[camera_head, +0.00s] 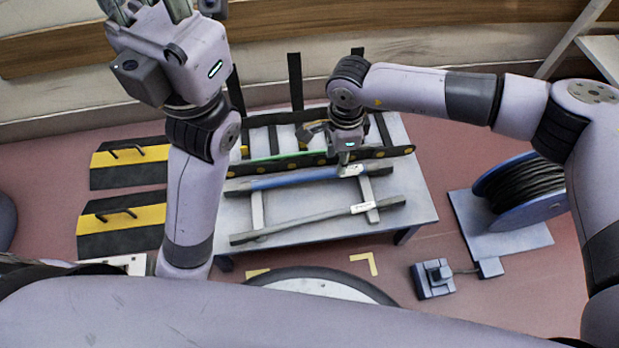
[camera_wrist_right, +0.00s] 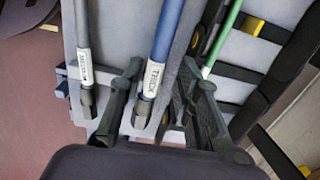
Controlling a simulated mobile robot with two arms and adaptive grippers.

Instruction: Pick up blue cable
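The blue cable (camera_head: 285,179) lies lengthwise on the grey table (camera_head: 425,205), between a grey cable and a green one. Its right end carries a white label, partly behind my right gripper (camera_head: 345,168). In the right wrist view the blue cable (camera_wrist_right: 166,32) runs down to a labelled dark end between the two fingers of my right gripper (camera_wrist_right: 162,75). These fingers are apart, one on each side of the cable, and do not visibly close on it. My left gripper (camera_head: 150,8) is raised at the top left, away from the table, its fingers cut off by the picture edge.
The grey cable (camera_head: 310,222) lies nearer me, also in the wrist view (camera_wrist_right: 82,30). The green cable (camera_head: 272,157) lies behind, by a dark rail. A cable reel (camera_head: 520,190) stands right of the table. Black and yellow ramps (camera_head: 125,217) lie on the left floor.

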